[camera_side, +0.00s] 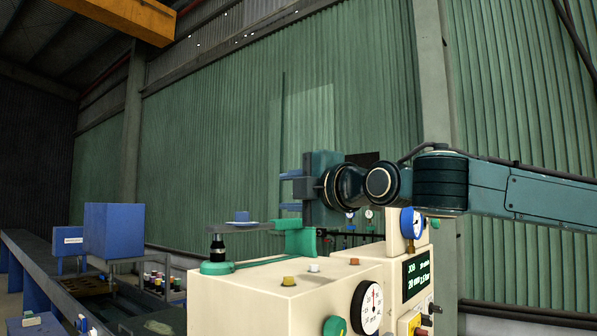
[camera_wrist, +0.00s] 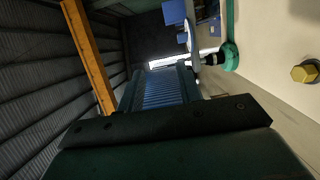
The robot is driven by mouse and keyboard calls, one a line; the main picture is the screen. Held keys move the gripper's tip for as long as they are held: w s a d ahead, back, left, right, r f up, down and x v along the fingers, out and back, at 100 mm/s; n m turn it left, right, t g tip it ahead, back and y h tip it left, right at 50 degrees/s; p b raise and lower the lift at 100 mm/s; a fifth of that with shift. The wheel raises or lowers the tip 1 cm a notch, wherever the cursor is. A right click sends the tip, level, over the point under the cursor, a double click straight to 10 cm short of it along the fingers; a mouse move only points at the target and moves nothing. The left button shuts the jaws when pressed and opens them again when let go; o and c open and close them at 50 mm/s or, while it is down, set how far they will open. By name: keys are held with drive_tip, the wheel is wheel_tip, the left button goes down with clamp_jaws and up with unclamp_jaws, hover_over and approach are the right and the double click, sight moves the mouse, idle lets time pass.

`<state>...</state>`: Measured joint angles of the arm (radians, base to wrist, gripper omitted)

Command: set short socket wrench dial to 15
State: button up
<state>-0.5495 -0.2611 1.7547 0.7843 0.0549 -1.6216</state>
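I cannot tell which dial is the short socket wrench dial. A large white dial (camera_side: 372,308) with a dark rim and pointer is on the cream machine's front; its figures are too small to read surely. A blue-rimmed gauge (camera_side: 412,222) stands higher on the cream machine (camera_side: 270,310). A dark display (camera_side: 416,276) with green text beginning "JOB" is below it. My gripper (camera_side: 290,191) points left above the machine, with its two blue fingers apart and nothing visible between them. A blue ribbed part, seemingly a finger (camera_wrist: 168,88), shows in the wrist view.
A thin plate with a blue-and-white piece (camera_side: 242,218) stands on a dark post with a green base (camera_side: 217,267). A yellow knob (camera_side: 288,281) sits on the machine's top. Blue boxes (camera_side: 113,230) stand at the left. A green block (camera_side: 298,238) is just below my gripper.

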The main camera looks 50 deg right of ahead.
drive_tip(key=shift+w+d, duration=0.1)
drive_tip(key=shift+d, duration=0.05)
clamp_jaws()
drive_tip(key=shift+s+d+f+n+y, duration=0.2)
drive_tip(key=shift+d+f+n+y, duration=0.2)
drive_tip(key=shift+f+n+y, duration=0.65)
drive_tip(key=shift+s+d+f+n+y, duration=0.25)
drive_tip(key=shift+d+f+n+y, duration=0.25)
drive_tip(key=shift+y, duration=0.9)
drive_tip(key=shift+s+d+f+n+y, duration=0.25)
drive_tip(key=shift+f+n+y, duration=0.55)
drive_tip(key=shift+y, duration=0.45)
drive_tip(key=shift+r, duration=0.1)
